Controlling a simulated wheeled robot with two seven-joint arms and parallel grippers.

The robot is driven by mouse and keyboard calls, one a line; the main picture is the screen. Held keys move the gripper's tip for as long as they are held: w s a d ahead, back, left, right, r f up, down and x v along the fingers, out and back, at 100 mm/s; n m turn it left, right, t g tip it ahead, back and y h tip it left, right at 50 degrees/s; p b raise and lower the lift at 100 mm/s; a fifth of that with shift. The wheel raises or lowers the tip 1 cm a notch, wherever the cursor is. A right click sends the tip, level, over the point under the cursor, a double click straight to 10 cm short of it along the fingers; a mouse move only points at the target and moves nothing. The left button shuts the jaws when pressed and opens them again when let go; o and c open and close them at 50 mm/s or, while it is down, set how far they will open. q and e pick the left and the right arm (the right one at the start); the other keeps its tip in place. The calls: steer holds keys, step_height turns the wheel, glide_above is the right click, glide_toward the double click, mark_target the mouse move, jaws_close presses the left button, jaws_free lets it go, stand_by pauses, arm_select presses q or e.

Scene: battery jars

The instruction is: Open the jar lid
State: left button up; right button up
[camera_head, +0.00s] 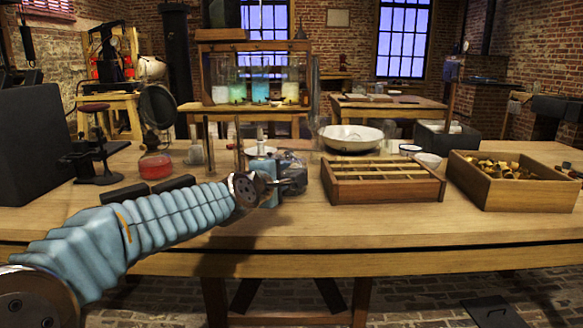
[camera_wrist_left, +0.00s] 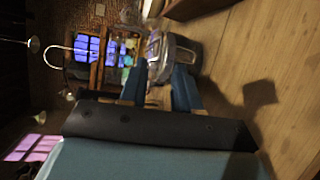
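A small clear glass jar (camera_head: 293,176) stands on the workbench, left of the wooden divided tray, and is partly hidden by my left gripper. In the left wrist view the jar (camera_wrist_left: 180,56) shows sideways, just beyond and partly between the fingers, with a greyish rim or lid. My left gripper (camera_head: 284,183) reaches in from the left at the jar's height. In the left wrist view its blue fingers (camera_wrist_left: 160,88) stand apart. I cannot tell whether they touch the jar. My right gripper is not in view.
The divided wooden tray (camera_head: 388,181) is right of the jar, and a wooden box of brass-coloured pieces (camera_head: 516,182) is farther right. A white bowl (camera_head: 351,138) stands behind. A red-liquid flask (camera_head: 155,165) and dark blocks are at left. The bench's front strip is clear.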

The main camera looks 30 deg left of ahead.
mark_target(293, 169)
arm_select(q)
steer(key=p+x, duration=0.1)
steer(key=x, duration=0.5)
steer(key=shift+s, duration=0.1)
jaws_close()
steer(key=shift+f, duration=0.2)
stand_by(1.0)
